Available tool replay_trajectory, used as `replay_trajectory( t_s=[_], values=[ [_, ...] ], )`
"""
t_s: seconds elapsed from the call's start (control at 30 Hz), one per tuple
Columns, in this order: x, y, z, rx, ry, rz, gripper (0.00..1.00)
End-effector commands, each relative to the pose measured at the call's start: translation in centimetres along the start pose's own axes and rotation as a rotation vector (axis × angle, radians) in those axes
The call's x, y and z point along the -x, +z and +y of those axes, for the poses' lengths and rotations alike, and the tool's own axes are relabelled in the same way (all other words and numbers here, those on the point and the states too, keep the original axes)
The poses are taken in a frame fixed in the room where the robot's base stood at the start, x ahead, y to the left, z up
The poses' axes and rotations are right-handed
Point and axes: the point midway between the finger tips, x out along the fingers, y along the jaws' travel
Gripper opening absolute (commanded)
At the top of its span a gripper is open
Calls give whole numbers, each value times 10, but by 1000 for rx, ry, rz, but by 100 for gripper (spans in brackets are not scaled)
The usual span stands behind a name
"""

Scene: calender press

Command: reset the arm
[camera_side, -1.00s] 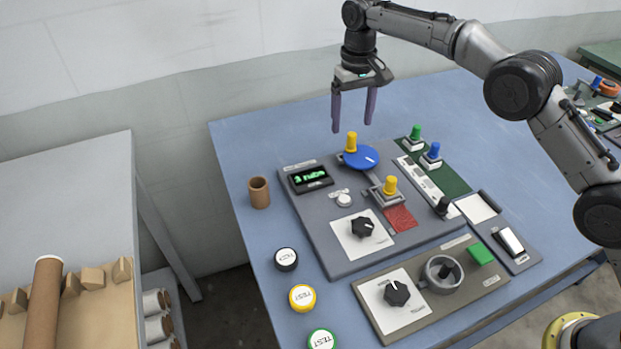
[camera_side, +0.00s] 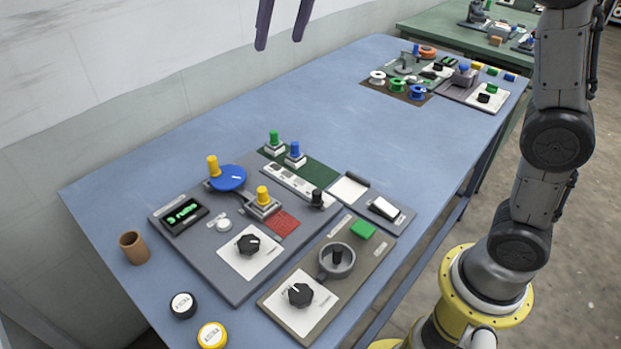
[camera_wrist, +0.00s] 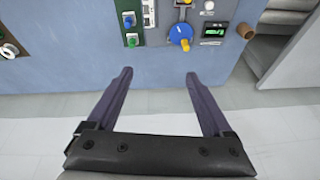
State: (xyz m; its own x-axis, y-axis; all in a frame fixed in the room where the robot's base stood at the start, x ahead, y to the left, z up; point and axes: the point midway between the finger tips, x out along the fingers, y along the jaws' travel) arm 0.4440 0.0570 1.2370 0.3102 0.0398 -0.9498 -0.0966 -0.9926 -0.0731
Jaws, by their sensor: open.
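My gripper (camera_side: 283,22) is at the top of the side view, raised above the far edge of the blue table. Only its two purple fingers show there. In the wrist view my gripper (camera_wrist: 158,76) has its fingers wide apart with nothing between them. The grey control panel (camera_side: 205,262) lies on the table, with a blue disc (camera_side: 229,178) bearing a yellow knob, a second yellow knob (camera_side: 263,195), a lit green display (camera_side: 181,215) and a black dial (camera_side: 248,244). The gripper is apart from all of these.
A brown cup (camera_side: 134,247) stands left of the panel. A black TEST button (camera_side: 183,305) and a yellow one (camera_side: 212,335) are at the front left. Spools and small devices, including a blue spool (camera_side: 417,92), sit at the far right. The middle of the blue table (camera_side: 330,110) is clear.

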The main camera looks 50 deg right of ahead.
Motion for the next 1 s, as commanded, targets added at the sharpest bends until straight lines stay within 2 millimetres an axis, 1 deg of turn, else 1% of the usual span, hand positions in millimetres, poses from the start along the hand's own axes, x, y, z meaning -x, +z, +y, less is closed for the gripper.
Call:
replay_trajectory(
  t_s=[0.03, 0.1, 0.17, 0.2, 0.27, 0.3, 0.37, 0.4, 0.47, 0.5, 0.53, 0.6, 0.7, 0.8, 0.9, 0.97, 1.0],
  values=[
    [15, 17, 10, -6, -1, 22, 85],
    [30, 40, 20, -8, -2, 48, 85],
    [40, 61, 30, -8, -2, 69, 85],
    [44, 76, 36, -9, -2, 83, 85],
    [50, 99, 44, -8, -1, 104, 85],
    [51, 115, 49, -6, 0, 115, 85],
    [52, 139, 57, -4, 2, 135, 85],
    [50, 156, 62, -2, 4, 147, 85],
    [45, 181, 68, 4, 7, 164, 85],
    [40, 198, 73, 7, 9, 173, 85],
    [35, 210, 76, 11, 11, 179, 85],
    [21, 238, 82, 22, 15, 189, 85],
    [-2, 270, 88, 41, 21, 193, 85],
    [-25, 293, 92, 63, 25, 182, 85],
    [-45, 306, 94, 84, 29, 155, 85],
    [-51, 308, 95, 97, 30, 153, 85],
    [-51, 305, 95, 107, 30, 167, 85]
  ],
)
